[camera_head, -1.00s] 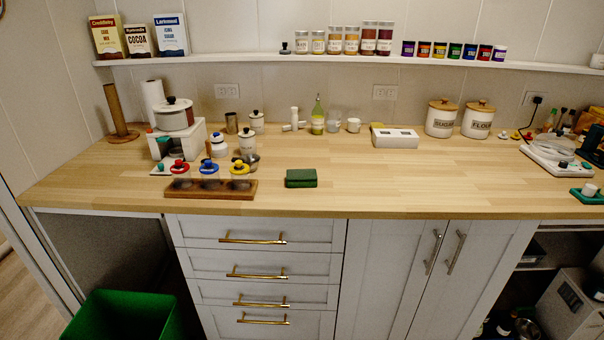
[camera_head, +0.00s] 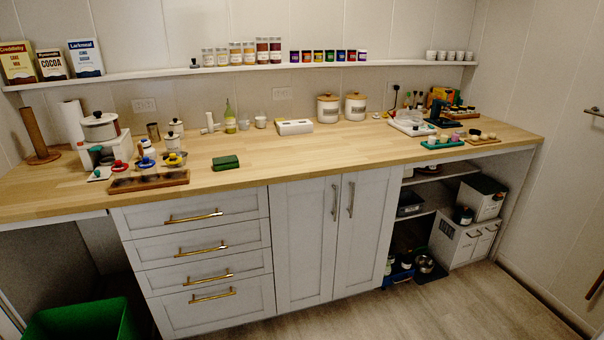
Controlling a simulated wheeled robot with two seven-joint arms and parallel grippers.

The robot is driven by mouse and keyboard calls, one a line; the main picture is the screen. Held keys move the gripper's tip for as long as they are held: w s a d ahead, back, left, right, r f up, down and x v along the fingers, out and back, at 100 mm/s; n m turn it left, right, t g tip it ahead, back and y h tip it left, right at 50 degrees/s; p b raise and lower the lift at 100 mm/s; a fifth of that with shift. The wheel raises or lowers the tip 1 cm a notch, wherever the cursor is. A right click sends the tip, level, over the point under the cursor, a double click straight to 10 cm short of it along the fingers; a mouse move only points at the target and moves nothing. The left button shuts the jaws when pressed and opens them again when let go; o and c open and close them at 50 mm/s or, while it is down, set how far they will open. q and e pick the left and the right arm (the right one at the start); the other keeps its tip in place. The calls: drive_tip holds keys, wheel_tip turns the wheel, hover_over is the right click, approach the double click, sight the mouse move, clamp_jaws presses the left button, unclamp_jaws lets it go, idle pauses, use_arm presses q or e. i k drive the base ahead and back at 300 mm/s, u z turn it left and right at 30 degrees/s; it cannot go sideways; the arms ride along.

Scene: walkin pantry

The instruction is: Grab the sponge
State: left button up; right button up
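A green block that looks like the sponge (camera_head: 225,163) lies flat on the wooden counter (camera_head: 330,155), left of the picture's middle and near the front edge. Its top is a lighter green than its darker sides. Nothing covers it and nothing touches it from the sides. Neither of my grippers shows in the head view.
A wooden tray with round hollows (camera_head: 150,181) lies just left of the green block. Measuring tools and canisters stand behind that tray. A white box (camera_head: 294,127) and two lidded jars (camera_head: 328,108) stand at the back. Counter right of the block is clear. A green bin (camera_head: 85,322) stands below left.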

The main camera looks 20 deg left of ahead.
sight(230, 161)
drive_tip(key=u, duration=0.55)
drive_tip(key=i, duration=1.55)
drive_tip(key=u, duration=1.35)
